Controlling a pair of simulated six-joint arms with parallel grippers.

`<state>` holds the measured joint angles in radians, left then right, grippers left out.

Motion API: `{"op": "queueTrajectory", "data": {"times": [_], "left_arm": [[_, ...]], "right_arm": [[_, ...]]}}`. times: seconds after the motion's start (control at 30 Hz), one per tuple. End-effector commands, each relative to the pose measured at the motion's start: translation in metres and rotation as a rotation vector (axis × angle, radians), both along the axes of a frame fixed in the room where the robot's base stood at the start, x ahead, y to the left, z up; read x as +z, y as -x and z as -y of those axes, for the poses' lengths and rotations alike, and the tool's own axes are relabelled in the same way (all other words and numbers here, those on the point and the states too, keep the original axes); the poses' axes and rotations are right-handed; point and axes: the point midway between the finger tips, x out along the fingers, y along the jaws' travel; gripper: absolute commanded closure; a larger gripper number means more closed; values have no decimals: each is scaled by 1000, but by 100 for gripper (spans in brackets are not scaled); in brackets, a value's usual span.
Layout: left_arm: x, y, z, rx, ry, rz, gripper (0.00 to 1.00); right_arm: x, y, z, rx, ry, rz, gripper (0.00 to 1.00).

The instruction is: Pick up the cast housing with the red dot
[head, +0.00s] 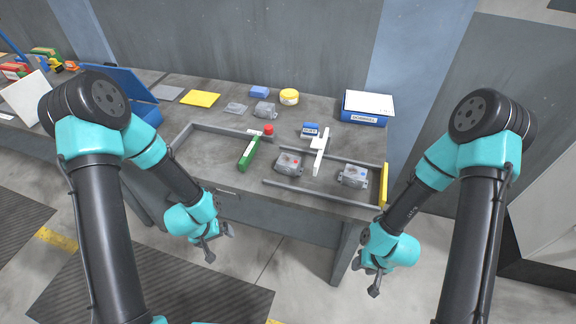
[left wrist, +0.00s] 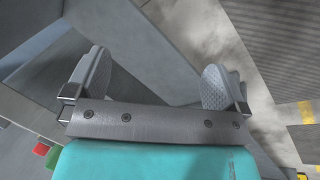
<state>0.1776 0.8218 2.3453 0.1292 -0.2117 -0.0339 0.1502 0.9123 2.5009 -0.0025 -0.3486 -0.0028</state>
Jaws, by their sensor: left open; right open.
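The cast housing with the red dot (head: 288,163) is a grey metal part lying on the table inside the right part of a low grey frame. A similar housing with a blue dot (head: 353,175) lies to its right, near the yellow bar. My left gripper (head: 219,244) hangs in front of the table edge, left of and nearer than the red-dot housing; its two fingers stand apart and empty in the left wrist view (left wrist: 155,88). My right gripper (head: 366,277) is also in front of the table, low and to the right, apart from both housings.
A white T-shaped piece (head: 320,150) stands just right of the red-dot housing, and a green block (head: 249,152) to its left. A red button (head: 268,129), a grey part (head: 265,109), a yellow roll (head: 289,97) and a blue box (head: 364,113) are further back. The grey frame's front rail (head: 322,194) runs before the housings.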

Motion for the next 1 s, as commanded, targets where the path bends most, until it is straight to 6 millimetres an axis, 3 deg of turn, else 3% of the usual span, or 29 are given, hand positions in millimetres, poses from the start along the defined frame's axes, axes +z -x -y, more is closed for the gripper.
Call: {"op": "queueTrajectory", "data": {"times": [0.03, 0.2, 0.33, 0.47, 0.57, 0.77, 1.0], "left_arm": [[14, -26, -15, 55, -3, 31, 0], [56, -85, -51, 196, 17, 91, 0], [85, -116, -68, 263, 44, 130, 0], [112, -143, -73, 282, 76, 159, 0], [133, -164, -64, 250, 104, 168, 0], [160, -195, -14, 84, 129, 135, 0], [196, -223, 73, -197, 79, 54, 0]], "right_arm": [[0, 0, 0, 0, 0, 0, 57], [0, 0, 0, 0, 0, 0, 57], [0, 0, 0, 0, 0, 0, 57], [0, 0, 0, 0, 0, 0, 57], [0, 0, 0, 0, 0, 0, 57], [0, 0, 0, 0, 0, 0, 57], [0, 0, 0, 0, 0, 0, 57]]}}
